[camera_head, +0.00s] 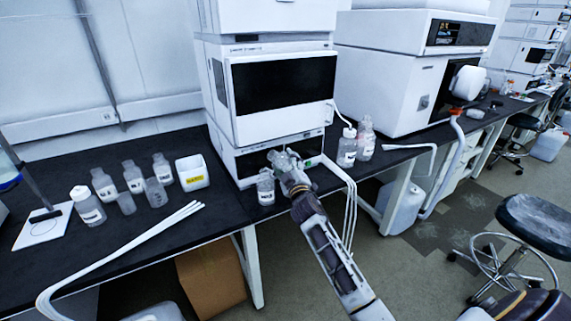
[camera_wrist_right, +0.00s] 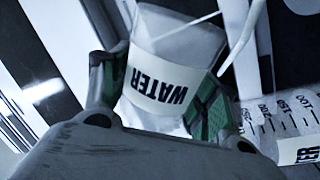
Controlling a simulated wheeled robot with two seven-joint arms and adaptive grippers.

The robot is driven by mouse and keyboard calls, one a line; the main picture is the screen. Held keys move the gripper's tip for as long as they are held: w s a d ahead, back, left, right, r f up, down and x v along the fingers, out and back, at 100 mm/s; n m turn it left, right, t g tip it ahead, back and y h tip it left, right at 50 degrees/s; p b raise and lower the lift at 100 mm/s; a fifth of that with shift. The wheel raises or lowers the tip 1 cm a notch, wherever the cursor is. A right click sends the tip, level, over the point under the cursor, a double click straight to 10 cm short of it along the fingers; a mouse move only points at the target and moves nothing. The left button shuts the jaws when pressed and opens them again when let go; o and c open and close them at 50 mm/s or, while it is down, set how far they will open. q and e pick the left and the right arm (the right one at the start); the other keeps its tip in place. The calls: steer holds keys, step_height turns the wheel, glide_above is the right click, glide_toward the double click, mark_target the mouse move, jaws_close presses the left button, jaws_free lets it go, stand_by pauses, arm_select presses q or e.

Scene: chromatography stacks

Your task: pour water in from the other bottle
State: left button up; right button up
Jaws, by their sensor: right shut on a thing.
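My right gripper (camera_head: 284,160) is shut on a clear bottle with a white WATER label, in front of the lower instrument. In the right wrist view the held bottle (camera_wrist_right: 160,86) sits between the green finger pads, its label upside down in the picture. In the head view the gripper largely hides it. Another labelled bottle (camera_head: 266,188) stands upright on the bench just left of and below the gripper. A graduated bottle with a label ending in ER (camera_wrist_right: 290,125) shows at the wrist view's right edge. I cannot tell the water levels. My left gripper is not in view.
Several bottles and beakers (camera_head: 134,176) stand on the bench at left, beside a white box with a yellow label (camera_head: 192,173). Two bottles (camera_head: 347,147) stand right of the instrument stack (camera_head: 280,95). White tubes (camera_head: 135,245) cross the bench front.

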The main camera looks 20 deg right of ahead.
stand_by(0.4)
steer(key=shift+d+n, duration=0.1)
steer(key=shift+n, duration=0.7)
steer(key=shift+n+y, duration=0.3)
steer(key=shift+n, duration=0.3)
steer(key=shift+n, duration=0.7)
